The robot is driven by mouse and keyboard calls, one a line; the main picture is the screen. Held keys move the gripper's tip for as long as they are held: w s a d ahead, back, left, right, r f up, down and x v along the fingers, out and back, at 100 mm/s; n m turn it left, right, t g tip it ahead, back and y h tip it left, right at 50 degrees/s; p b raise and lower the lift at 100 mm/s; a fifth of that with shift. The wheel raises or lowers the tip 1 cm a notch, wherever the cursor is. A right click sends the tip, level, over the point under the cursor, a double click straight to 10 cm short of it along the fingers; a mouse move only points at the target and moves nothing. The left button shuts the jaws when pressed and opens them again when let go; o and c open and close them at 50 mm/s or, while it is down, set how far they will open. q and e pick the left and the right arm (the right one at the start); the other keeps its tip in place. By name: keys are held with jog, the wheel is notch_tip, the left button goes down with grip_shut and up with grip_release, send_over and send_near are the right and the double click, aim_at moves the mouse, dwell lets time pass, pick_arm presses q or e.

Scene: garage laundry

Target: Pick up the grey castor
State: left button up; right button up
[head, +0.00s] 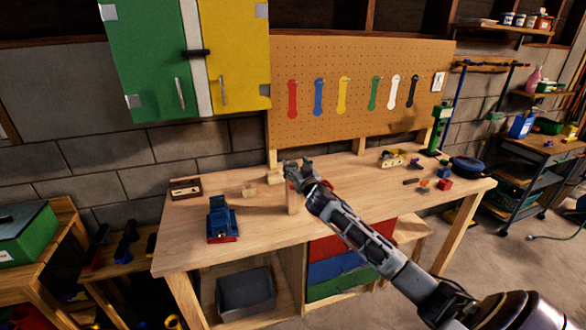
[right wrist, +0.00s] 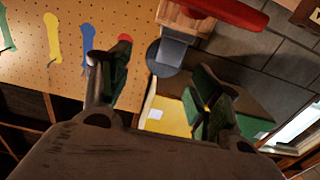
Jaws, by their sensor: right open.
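The grey castor (right wrist: 172,53) shows in the right wrist view against a pale wooden block, with a dark round wheel at its left side. In the head view the wooden block (head: 293,203) stands upright on the workbench (head: 350,190), and my gripper mostly hides the castor. My right gripper (head: 296,172) is open at the top of the block. In the right wrist view its two fingers (right wrist: 160,75) are spread, with the castor ahead between their tips. I cannot tell whether they touch it. My left gripper is not in view.
A blue vise (head: 222,220) stands at the bench's left front, with a small wooden tray (head: 186,188) behind it. Several small items, including a red block (head: 445,185), lie at the right. A pegboard (head: 350,70) rises behind. The bench front middle is clear.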

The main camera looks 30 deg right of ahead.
aim_at(294, 164)
jog(key=shift+p+x, duration=0.3)
jog(key=shift+x, duration=1.3)
jog(key=c, duration=1.1)
